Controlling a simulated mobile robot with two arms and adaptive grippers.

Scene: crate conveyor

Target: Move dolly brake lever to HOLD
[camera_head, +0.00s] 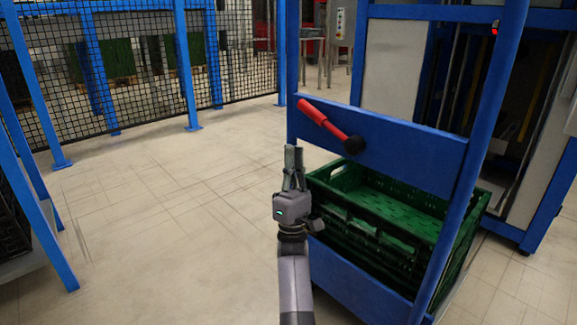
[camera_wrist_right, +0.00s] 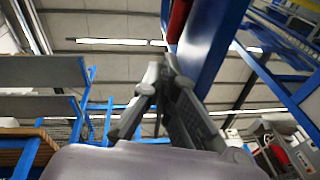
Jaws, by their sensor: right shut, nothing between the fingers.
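The brake lever (camera_head: 322,123) has a red grip and a black round hub (camera_head: 354,144). It is mounted on the blue upper plate of the dolly (camera_head: 405,152), its grip slanting up and left from the hub. My right gripper (camera_head: 294,150) is below and left of the lever, pointing up, shut and empty, apart from it. In the right wrist view the gripper's fingers (camera_wrist_right: 165,75) show up close, and part of the red grip (camera_wrist_right: 178,18) is at the top edge. No HOLD marking can be read. My left gripper is not in view.
Green crates (camera_head: 350,219) are stacked inside the dolly frame. A blue post (camera_head: 480,130) rises on the right, with a blue-framed machine (camera_head: 395,65) behind. A mesh fence (camera_head: 150,60) stands at the back left. The floor (camera_head: 170,200) at left is clear.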

